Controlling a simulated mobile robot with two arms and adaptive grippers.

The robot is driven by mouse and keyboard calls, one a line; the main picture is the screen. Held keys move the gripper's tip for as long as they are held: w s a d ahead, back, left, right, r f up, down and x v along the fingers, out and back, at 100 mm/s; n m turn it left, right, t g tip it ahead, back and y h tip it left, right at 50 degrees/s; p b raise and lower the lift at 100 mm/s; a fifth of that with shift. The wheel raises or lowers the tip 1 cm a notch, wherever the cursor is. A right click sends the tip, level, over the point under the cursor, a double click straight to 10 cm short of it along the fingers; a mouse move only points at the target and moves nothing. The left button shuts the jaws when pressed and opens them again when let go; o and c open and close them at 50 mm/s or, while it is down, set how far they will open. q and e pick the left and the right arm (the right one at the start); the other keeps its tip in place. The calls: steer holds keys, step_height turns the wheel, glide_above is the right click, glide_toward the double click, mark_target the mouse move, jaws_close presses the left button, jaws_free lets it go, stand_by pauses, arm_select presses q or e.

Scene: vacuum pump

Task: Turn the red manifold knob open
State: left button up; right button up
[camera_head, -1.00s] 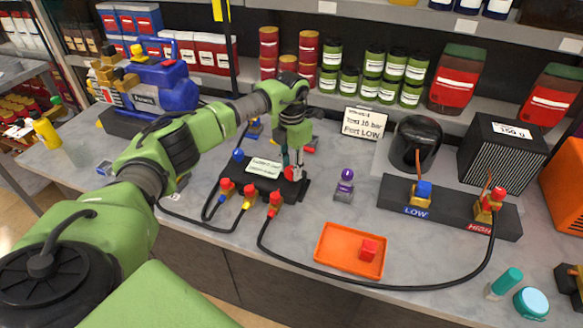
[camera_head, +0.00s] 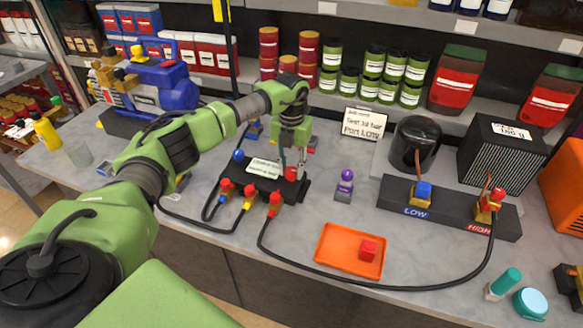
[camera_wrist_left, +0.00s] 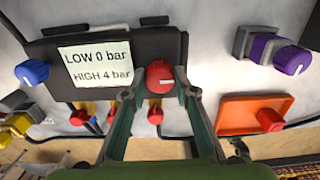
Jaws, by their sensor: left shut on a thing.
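The red manifold knob (camera_wrist_left: 159,76) sits at the right end of the dark manifold block (camera_wrist_left: 171,47), beside a label reading LOW 0 bar, HIGH 4 bar (camera_wrist_left: 97,67). A white mark shows on the knob's face. My left gripper (camera_wrist_left: 155,84) has a finger on each side of this knob and is shut on it. In the head view the knob (camera_head: 291,173) shows just under the left gripper (camera_head: 292,165), partly covered by the fingers. A blue knob (camera_wrist_left: 33,72) is at the block's other end. My right gripper is not in view.
Hoses with red and yellow fittings (camera_head: 274,203) leave the manifold's front. A purple knob fitting (camera_head: 344,186) stands nearby. A LOW/HIGH port bar (camera_head: 448,212) is farther right.

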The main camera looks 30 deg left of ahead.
mark_target(291, 170)
arm_select(q)
steer(key=o, duration=1.1)
steer(key=shift+r, duration=0.1)
step_height(291, 170, up, 12)
steer(key=shift+f, duration=0.1)
stand_by(0.3)
